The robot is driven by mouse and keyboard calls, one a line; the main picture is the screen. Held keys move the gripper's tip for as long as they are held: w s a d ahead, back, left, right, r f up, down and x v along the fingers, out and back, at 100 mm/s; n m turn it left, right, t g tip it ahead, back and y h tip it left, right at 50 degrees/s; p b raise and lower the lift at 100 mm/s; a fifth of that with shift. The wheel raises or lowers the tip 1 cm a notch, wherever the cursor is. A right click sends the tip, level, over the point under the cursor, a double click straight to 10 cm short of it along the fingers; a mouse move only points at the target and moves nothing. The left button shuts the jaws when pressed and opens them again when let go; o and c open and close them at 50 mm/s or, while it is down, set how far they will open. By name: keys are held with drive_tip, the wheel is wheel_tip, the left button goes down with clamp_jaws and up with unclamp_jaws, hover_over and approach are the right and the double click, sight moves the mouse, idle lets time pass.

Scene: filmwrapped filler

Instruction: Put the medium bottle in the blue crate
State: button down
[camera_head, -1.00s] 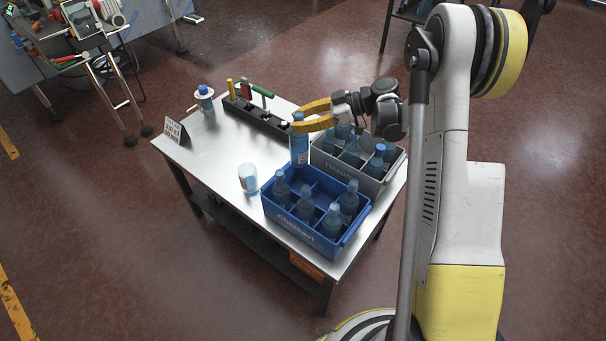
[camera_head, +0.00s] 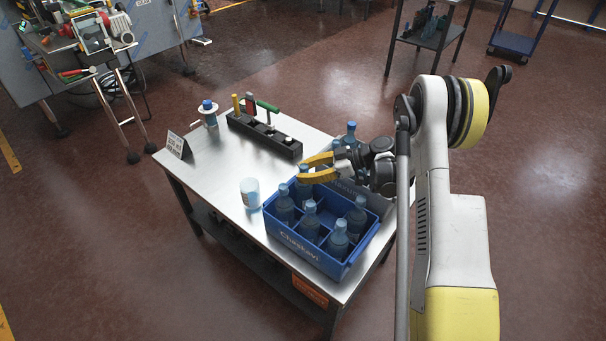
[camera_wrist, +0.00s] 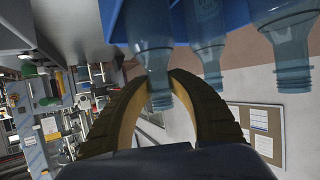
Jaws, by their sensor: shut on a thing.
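The blue crate (camera_head: 305,250) stands at the front right of the table, with several blue bottles upright in its compartments. My gripper (camera_head: 304,169) is over the crate's back edge, its yellow fingers shut around the neck of the medium bottle (camera_head: 304,193). That bottle is upright, its lower part hidden behind the crate's contents, in a back compartment toward the left; I cannot tell if it touches the bottom. In the wrist view the fingers (camera_wrist: 158,100) close around the neck of the held bottle (camera_wrist: 151,48), with the blue crate (camera_wrist: 110,22) and other bottles beside it.
A grey crate (camera_head: 372,203) stands behind the blue one, largely hidden by my arm, with a bottle (camera_head: 349,135) at its back. A white-blue cup (camera_head: 250,193) is left of the blue crate. A black tool rack (camera_head: 265,135), a spool (camera_head: 208,113) and a sign (camera_head: 178,146) stand farther back.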

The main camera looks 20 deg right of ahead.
drive_tip(key=shift+f, duration=0.1)
drive_tip(key=c, duration=1.2)
unclamp_jaws()
